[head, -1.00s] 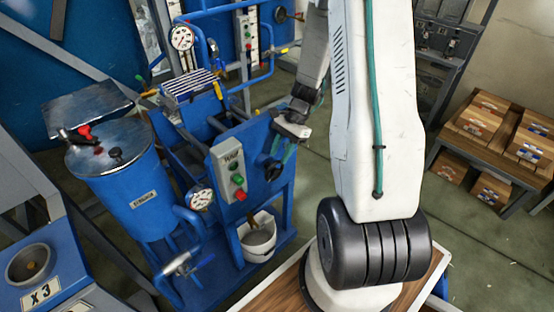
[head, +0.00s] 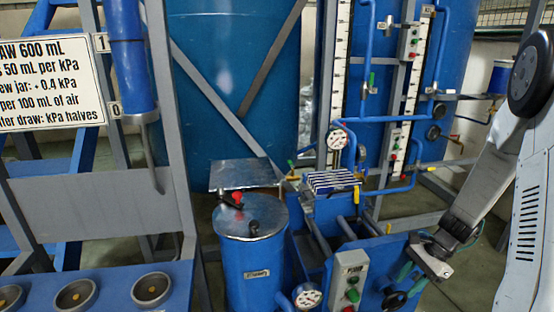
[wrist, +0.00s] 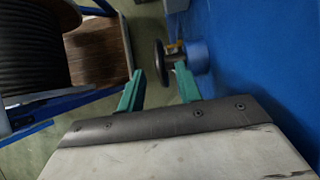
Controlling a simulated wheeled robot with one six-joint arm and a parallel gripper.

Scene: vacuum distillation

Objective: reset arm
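My arm reaches in from the right of the head view. My gripper (head: 411,279) is beside the front right of the blue machine (head: 334,236), near a black handwheel (head: 394,299). In the wrist view, the two green fingers of my gripper (wrist: 161,73) stand apart with nothing held. A dark round knob (wrist: 159,62) on a blue stub (wrist: 198,56) shows just beyond the fingertips. I cannot tell whether a finger touches it.
A grey panel (head: 350,280) with green and red buttons stands left of my gripper. A blue drum (head: 250,265) with a metal lid is further left. A bench (head: 110,285) with round sockets is at the lower left. Blue tanks (head: 235,80) fill the back.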

